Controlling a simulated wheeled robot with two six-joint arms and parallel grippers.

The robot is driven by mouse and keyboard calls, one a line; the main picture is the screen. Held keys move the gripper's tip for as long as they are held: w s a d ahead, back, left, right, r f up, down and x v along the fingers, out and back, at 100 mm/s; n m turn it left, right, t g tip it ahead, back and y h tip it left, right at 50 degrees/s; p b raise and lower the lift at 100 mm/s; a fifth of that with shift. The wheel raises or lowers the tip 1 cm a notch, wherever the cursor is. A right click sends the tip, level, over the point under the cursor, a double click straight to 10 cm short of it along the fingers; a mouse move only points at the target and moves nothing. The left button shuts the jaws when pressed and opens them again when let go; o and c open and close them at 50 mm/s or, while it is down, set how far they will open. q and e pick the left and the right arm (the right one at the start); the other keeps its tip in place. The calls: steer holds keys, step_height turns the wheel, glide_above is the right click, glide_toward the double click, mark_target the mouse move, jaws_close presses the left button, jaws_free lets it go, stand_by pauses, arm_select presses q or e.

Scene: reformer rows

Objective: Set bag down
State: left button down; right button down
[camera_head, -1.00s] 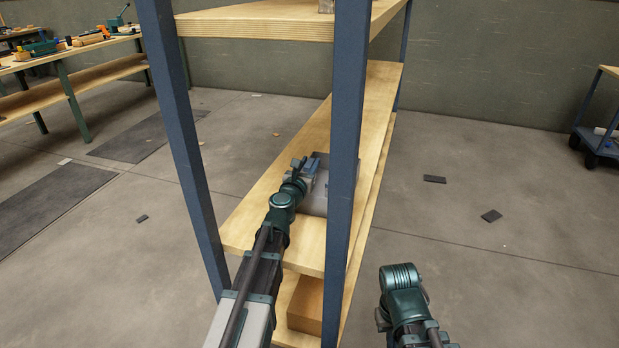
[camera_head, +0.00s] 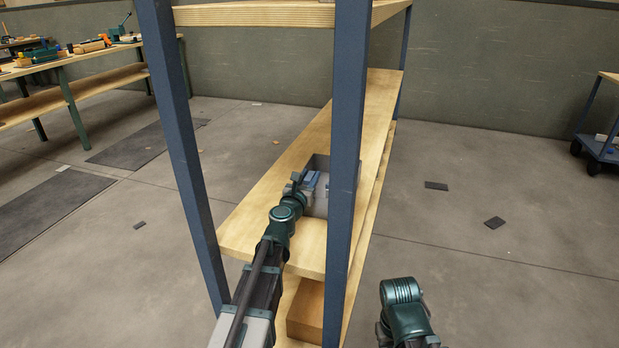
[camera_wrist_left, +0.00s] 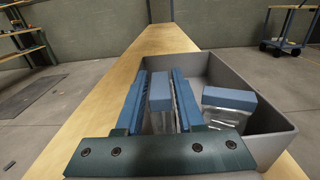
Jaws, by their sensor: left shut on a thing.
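My left gripper (camera_head: 310,181) is at the grey bin (camera_head: 316,208) on the middle shelf. In the left wrist view its two blue fingers (camera_wrist_left: 154,100) are shut on a clear bag with a blue top (camera_wrist_left: 160,92). The held bag is upright inside the bin, near its left wall; its lower end is hidden, so I cannot tell whether it touches the bottom. A second clear bag with a blue top (camera_wrist_left: 228,98) stands in the bin to the right, apart from the held one. My right arm shows at the bottom of the head view, but its fingers do not.
The wooden shelf (camera_head: 262,215) is bare around the bin. Blue rack posts (camera_head: 345,150) stand close to my left arm, one in front of the bin. A cardboard box (camera_head: 306,310) sits on the shelf below. Another shelf board (camera_head: 260,15) is above.

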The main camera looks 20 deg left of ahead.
arm_select(q)
steer(key=c, duration=0.5)
jaws_free()
steer(key=shift+r+p, duration=0.55)
steer(key=shift+p, duration=0.15)
steer(key=shift+s+r, duration=0.1)
steer(key=shift+s, duration=0.25)
steer(key=s, duration=1.1)
steer(key=shift+s+a, duration=0.1)
steer(key=shift+s, duration=0.05)
